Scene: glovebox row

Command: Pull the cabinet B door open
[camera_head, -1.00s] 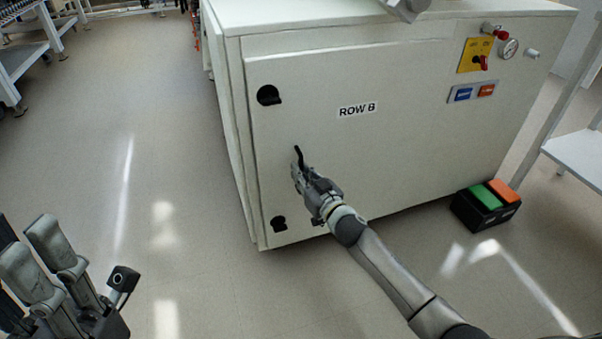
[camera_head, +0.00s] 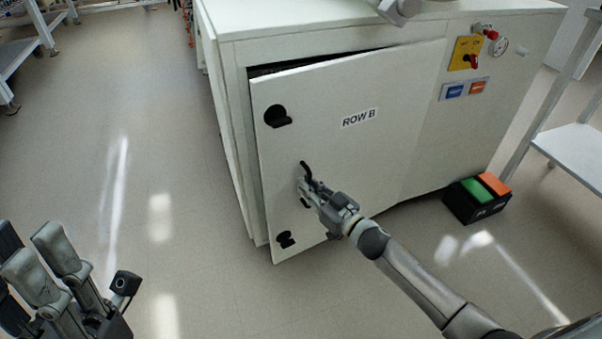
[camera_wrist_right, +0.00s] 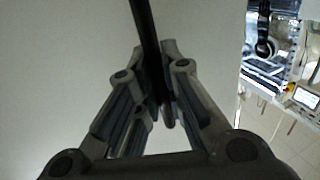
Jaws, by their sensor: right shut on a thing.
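The cabinet door (camera_head: 345,150), cream with a "ROW B" label (camera_head: 359,118), stands slightly ajar. A dark gap shows along its top edge, and its left edge is off the cabinet (camera_head: 228,130). A black handle (camera_head: 306,170) is on the left part of the door, between two black latches (camera_head: 278,116). My right gripper (camera_head: 304,188) is at the handle. In the right wrist view the fingers (camera_wrist_right: 160,100) are shut around the black handle bar (camera_wrist_right: 143,25). My left gripper (camera_head: 62,255) is at the lower left, away from the cabinet; its fingertips stand apart.
A white table (camera_head: 575,150) stands at the right edge. The floor left of the door (camera_head: 165,150) is clear. Racks stand at the far left.

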